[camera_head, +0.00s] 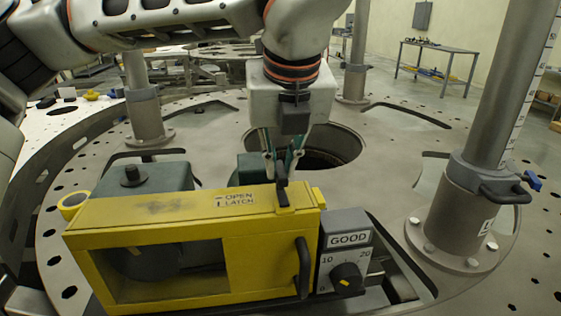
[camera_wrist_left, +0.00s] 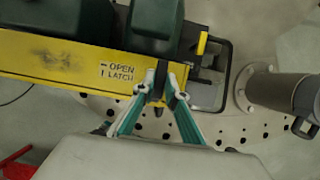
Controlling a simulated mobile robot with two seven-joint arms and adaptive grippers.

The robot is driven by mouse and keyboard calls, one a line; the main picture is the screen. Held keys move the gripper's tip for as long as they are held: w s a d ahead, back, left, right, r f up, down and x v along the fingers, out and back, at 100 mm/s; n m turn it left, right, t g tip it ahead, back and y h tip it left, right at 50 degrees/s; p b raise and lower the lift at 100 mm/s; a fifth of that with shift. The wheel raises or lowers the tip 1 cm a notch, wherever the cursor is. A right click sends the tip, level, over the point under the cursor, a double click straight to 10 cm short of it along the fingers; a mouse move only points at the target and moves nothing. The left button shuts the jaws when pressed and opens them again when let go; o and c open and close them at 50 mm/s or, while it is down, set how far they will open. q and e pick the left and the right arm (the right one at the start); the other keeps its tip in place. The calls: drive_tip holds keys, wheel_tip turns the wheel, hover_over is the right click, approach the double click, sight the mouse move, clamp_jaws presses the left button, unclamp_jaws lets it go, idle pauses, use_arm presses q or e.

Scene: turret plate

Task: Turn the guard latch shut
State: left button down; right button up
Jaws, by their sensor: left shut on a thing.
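The yellow guard (camera_head: 180,220) is a box-like frame with a window, in front of a green machine body on the round plate. The black guard latch (camera_head: 281,172) stands on its top edge near the right end, beside the printed words OPEN and LATCH. My left gripper (camera_head: 281,160) comes down from above and is shut on the latch, its teal fingers on either side. In the left wrist view the latch (camera_wrist_left: 160,76) lies between the fingertips (camera_wrist_left: 162,90). The fingers partly hide the latch. My right gripper is not in view.
A black handle (camera_head: 303,268) is on the guard's front. A thick metal post (camera_head: 490,110) stands at the right. A yellow tape roll (camera_head: 73,204) lies at the left.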

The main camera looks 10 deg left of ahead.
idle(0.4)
use_arm(q)
drive_tip(key=c, duration=2)
unclamp_jaws()
drive_tip(key=shift+c, duration=0.2)
drive_tip(key=v, duration=1.2)
